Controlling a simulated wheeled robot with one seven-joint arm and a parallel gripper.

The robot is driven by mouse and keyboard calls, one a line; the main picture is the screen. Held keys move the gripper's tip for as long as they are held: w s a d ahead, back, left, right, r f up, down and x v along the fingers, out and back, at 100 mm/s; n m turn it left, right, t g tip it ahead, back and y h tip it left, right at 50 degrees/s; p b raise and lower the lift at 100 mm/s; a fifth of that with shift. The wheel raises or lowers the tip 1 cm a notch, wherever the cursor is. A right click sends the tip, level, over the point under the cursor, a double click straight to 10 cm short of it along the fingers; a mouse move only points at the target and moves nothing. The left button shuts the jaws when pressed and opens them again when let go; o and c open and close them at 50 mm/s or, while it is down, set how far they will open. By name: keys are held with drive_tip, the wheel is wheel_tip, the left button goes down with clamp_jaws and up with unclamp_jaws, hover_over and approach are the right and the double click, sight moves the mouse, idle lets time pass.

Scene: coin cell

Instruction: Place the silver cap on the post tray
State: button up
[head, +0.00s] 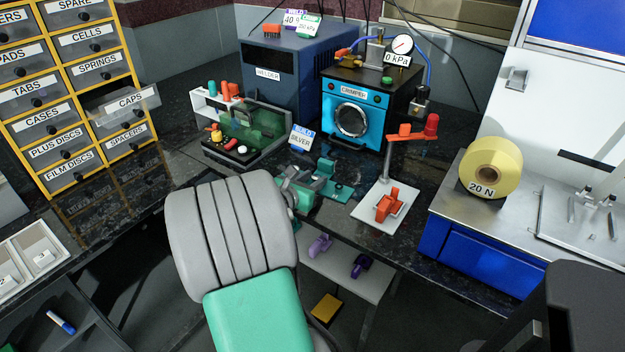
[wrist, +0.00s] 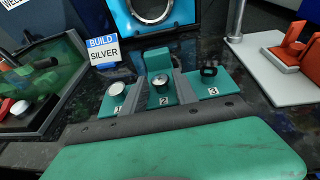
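The teal post tray (wrist: 222,84) lies on the dark bench, with places numbered 1, 2 and 3; it also shows in the head view (head: 338,191), partly hidden by my arm. A round silver piece (wrist: 117,89) sits at place 1 and a silver cup-like piece (wrist: 160,81) at place 2. I cannot tell which, if either, is the silver cap. A small black piece (wrist: 209,71) stands at place 3. My gripper (wrist: 160,84) is open over the tray, its grey fingers apart on either side of the middle place. Neither finger visibly touches a piece.
The blue crimper (head: 354,112) stands behind the tray. A "BUILD SILVER" sign (wrist: 103,51) and a green-windowed fixture (head: 245,130) are to the left. A white stand with red parts (head: 383,206) is to the right. The CAPS drawer (head: 125,105) is pulled out.

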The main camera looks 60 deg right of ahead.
drive_tip(key=shift+o, duration=1)
